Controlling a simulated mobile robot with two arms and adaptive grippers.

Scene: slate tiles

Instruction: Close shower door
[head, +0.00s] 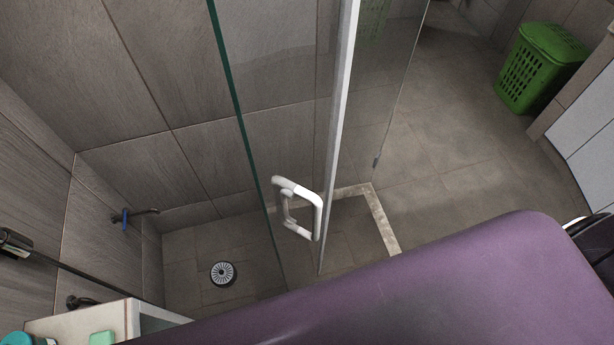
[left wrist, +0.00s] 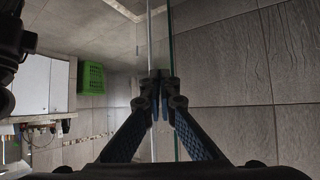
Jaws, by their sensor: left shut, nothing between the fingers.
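The shower door is clear glass with a dark green edge (head: 240,100) in the head view. A white loop handle (head: 318,215) is fixed to it. A white upright strip (head: 340,110) runs beside the glass, with a visible gap between it and the green edge. In the left wrist view, the green glass edge (left wrist: 171,40) and a pale strip (left wrist: 150,35) run up side by side. My left gripper (left wrist: 160,78) is shut and empty there, with its tips in front of these edges; I cannot tell whether they touch. The handle is not seen in that view.
A pale kerb (head: 380,215) borders the shower floor, which has a round drain (head: 223,273). A green basket (head: 540,68) stands far right by a white cabinet (head: 590,140). A wall tap (head: 130,215) is at left. A shelf with bottles (head: 80,325) is at bottom left.

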